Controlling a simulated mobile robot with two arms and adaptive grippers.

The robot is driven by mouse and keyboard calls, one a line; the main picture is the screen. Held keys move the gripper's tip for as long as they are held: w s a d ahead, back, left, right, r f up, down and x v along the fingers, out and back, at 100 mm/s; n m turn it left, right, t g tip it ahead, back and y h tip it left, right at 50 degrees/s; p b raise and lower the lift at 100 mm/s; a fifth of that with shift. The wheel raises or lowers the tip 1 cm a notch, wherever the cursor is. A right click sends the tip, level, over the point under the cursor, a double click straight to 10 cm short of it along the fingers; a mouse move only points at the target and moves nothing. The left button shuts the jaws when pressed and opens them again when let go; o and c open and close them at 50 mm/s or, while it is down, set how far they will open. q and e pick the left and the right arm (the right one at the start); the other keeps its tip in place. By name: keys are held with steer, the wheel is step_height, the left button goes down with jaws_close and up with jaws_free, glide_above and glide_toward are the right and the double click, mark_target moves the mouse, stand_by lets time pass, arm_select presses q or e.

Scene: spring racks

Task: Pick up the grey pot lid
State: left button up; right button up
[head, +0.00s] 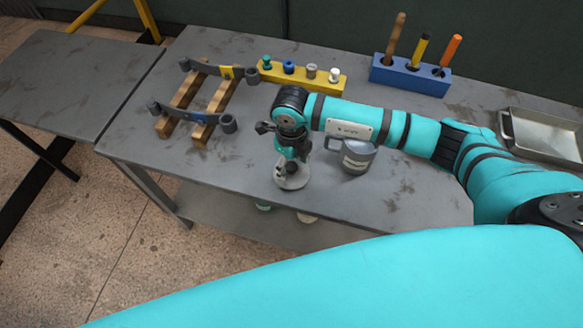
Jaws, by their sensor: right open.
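A light grey round disc, which looks like the grey pot lid (292,181), is near the front edge of the grey table. My right gripper (287,167) points down right over it and hides part of it. The gripper is open; I cannot tell whether its fingers touch the lid. My left gripper is not in view.
Wooden bars with dark metal springs (186,95) lie at the left of the table (235,185). A yellow rack (300,78) with several pegs and a blue block (410,77) with upright tools stand behind. A metal tray (545,137) is at right.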

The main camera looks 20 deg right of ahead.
steer(key=shift+f, duration=0.65)
jaws_close()
steer(key=shift+r, duration=0.2)
